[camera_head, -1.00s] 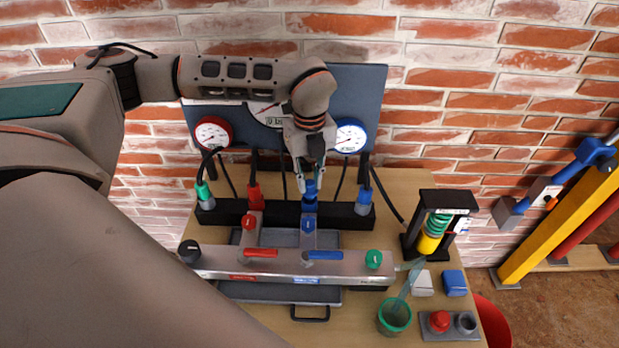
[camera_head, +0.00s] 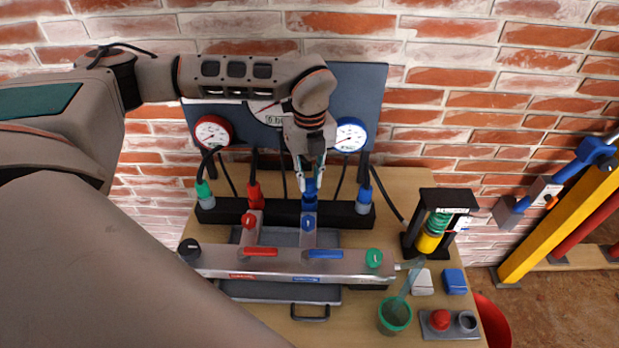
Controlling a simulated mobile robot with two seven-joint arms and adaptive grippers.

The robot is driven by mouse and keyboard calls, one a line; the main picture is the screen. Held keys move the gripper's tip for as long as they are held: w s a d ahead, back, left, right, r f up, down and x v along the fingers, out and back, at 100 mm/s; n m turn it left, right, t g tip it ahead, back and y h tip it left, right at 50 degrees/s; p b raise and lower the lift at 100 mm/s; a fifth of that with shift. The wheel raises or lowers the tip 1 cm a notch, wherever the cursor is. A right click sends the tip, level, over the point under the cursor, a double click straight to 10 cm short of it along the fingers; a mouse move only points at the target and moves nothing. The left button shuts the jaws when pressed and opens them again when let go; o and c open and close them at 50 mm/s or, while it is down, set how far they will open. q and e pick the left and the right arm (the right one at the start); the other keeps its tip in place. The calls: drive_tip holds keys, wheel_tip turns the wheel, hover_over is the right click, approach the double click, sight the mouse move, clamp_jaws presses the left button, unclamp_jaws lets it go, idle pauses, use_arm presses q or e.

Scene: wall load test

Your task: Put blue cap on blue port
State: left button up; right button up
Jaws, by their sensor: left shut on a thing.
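My left gripper (camera_head: 312,178) points down over the upper end of the blue branch of the metal manifold (camera_head: 290,263). It is shut on the blue cap (camera_head: 310,188), which is partly covered by the fingers. The cap is at the top of the blue port (camera_head: 309,206), in line with it. I cannot tell whether it is fully seated. My right gripper is not in view.
Red and blue valve handles (camera_head: 325,254) lie along the manifold. A red connector (camera_head: 254,194) stands to the left, a blue connector (camera_head: 364,201) to the right. A green cup (camera_head: 394,316) and a black-framed pump (camera_head: 437,225) stand further right. Gauges are behind.

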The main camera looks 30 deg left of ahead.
use_arm(q)
drive_tip(key=shift+f, duration=0.2)
drive_tip(key=shift+f+b, duration=0.35)
drive_tip(key=shift+b, duration=0.05)
idle(0.3)
drive_tip(key=shift+f, duration=0.4)
drive_tip(key=shift+f+b, duration=0.35)
drive_tip(key=shift+b, duration=0.1)
drive_tip(key=shift+f, duration=0.25)
idle(0.9)
drive_tip(key=o, duration=1)
drive_tip(key=shift+c, duration=0.2)
